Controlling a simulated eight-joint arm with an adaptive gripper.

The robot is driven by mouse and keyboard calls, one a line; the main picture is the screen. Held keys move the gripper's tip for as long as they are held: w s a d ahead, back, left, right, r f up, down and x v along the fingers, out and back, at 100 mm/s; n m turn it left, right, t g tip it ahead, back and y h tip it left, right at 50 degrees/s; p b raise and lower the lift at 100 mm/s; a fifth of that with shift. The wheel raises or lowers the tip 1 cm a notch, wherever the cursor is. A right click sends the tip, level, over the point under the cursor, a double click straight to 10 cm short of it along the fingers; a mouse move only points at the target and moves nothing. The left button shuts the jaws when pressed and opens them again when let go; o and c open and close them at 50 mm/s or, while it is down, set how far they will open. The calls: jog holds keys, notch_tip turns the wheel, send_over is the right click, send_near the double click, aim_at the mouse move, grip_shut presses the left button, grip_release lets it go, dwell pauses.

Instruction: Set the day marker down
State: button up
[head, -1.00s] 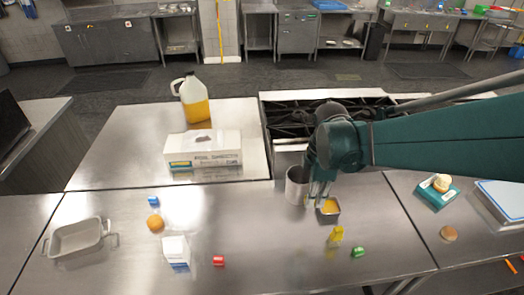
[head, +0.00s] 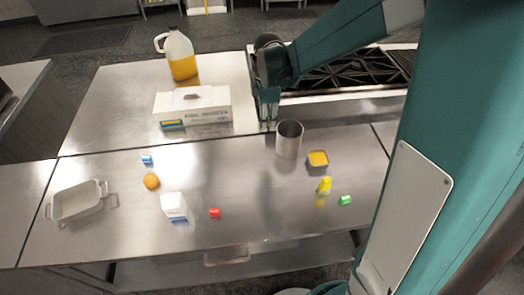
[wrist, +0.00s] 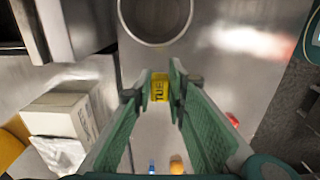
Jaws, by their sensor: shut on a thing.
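The day marker (wrist: 160,87) is a small yellow block with black letters that read TUE. It is held between the fingertips of my gripper (wrist: 160,90) in the wrist view. In the head view my gripper (head: 268,122) points down just left of the metal pot, over the back edge of the front steel table (head: 245,195). The marker is hard to make out there. I cannot tell how high it is above the steel.
The open metal pot (head: 289,140) stands close on the right, with a small tray of orange food (head: 318,159) beyond it. A white box (head: 192,105) is at back left. Small blue (head: 147,160), red (head: 215,213) and green (head: 345,200) blocks lie around; the table's middle is clear.

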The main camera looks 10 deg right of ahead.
jog(key=f, duration=0.2)
jog(key=w+f, duration=0.1)
jog(key=f, duration=0.1)
jog(key=shift+a, duration=0.3)
jog(key=shift+s+f, duration=0.1)
jog(key=shift+f, duration=0.55)
jog(key=shift+f, duration=0.1)
send_over(265, 152)
jog(key=shift+f, duration=2.8)
jog(key=shift+f, duration=0.15)
jog(key=shift+f, duration=1.95)
jog(key=shift+f, duration=0.15)
jog(key=o, duration=0.8)
jog(key=shift+c, duration=0.2)
